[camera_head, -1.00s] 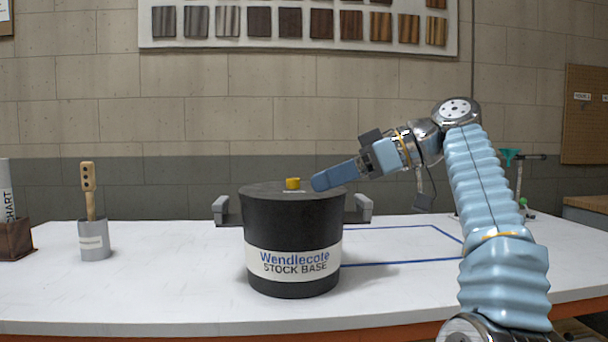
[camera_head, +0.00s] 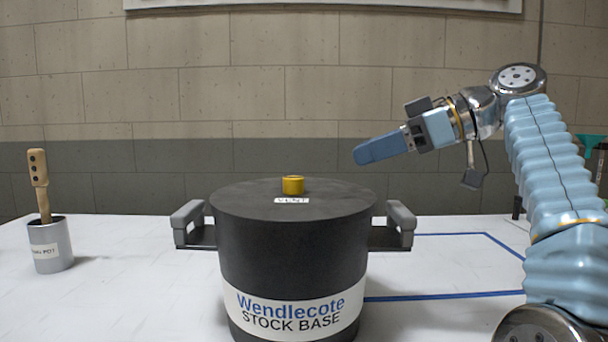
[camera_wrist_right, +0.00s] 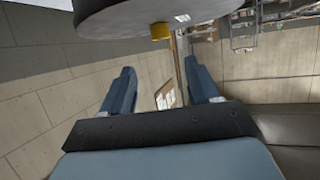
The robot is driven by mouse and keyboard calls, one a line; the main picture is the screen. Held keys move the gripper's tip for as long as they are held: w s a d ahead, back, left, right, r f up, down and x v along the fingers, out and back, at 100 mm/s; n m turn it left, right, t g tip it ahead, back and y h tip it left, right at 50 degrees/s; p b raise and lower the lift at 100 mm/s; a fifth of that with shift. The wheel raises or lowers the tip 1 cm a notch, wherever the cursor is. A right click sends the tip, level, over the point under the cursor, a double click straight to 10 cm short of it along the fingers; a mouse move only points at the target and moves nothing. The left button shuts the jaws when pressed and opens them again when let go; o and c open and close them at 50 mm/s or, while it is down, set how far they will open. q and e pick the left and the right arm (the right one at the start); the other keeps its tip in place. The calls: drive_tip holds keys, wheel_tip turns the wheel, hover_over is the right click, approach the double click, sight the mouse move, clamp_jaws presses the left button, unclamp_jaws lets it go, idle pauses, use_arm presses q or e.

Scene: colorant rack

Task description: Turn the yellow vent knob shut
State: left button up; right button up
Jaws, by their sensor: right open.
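The yellow vent knob (camera_head: 293,185) stands on the dark lid (camera_head: 240,200) of a black pot (camera_head: 290,255) labelled "Wendlecote STOCK BASE". A small "VENT" label (camera_head: 292,200) lies in front of it. My right gripper (camera_head: 358,156) is above the lid's right side, to the right of the knob and apart from it. In the right wrist view its two blue fingers (camera_wrist_right: 162,88) are spread with nothing between them. The knob (camera_wrist_right: 160,31) shows there at the edge of the lid (camera_wrist_right: 120,15), beyond the fingers. My left gripper is not in view.
The pot has a grey handle on each side, left (camera_head: 188,222) and right (camera_head: 401,222). A grey holder (camera_head: 50,245) with a wooden-handled tool (camera_head: 38,180) stands at left. Blue tape lines (camera_head: 450,296) mark the white table (camera_head: 120,300) at right.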

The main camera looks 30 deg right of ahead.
sight(299, 178)
drive_tip(key=x, duration=1.2)
drive_tip(key=shift+a+f, duration=0.2)
drive_tip(key=shift+c, duration=0.3)
drive_tip(key=c, duration=1)
